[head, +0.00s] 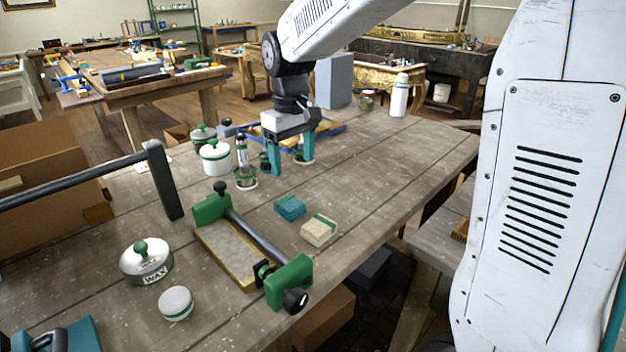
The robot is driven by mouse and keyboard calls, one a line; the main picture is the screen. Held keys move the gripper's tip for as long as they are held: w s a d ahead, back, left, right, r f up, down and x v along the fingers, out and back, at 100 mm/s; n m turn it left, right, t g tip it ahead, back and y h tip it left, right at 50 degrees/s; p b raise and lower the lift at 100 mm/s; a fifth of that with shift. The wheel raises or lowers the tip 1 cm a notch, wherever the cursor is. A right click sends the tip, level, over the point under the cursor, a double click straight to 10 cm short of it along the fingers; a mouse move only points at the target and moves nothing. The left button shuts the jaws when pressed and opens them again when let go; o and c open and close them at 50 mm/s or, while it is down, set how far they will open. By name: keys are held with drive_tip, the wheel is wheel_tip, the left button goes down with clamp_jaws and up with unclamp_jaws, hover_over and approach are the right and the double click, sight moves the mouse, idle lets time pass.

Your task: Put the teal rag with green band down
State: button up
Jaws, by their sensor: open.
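The teal rag (290,207), a small folded block, lies on the wooden workbench (400,160) in the head view. A green band on it is hard to make out at this size. A beige folded block with a green band (319,231) lies just in front and to the right of it, with a small gap between them. My gripper (290,167) points down over the bench, beyond the teal rag in the picture. Its two teal fingers are apart, and I see nothing held between them. Their exact height above the bench is hard to tell.
A glass bottle (246,172) and a white lidded jar (216,158) stand left of my gripper. A blue-edged tray (335,128) lies behind it. A green-ended clamp frame (225,252), wax tin (146,262) and round pad (176,303) are nearer. The bench's right side is mostly clear.

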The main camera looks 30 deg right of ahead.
drive_tip(key=s+d+m, duration=0.1)
drive_tip(key=s, duration=1.3)
drive_tip(key=s+d+r+m+t, duration=0.1)
drive_tip(key=s+m, duration=0.1)
drive_tip(key=s, duration=1.2)
drive_tip(key=shift+s+d+r+m, duration=0.25)
drive_tip(key=shift+s+d+m, duration=0.05)
drive_tip(key=shift+s, duration=0.05)
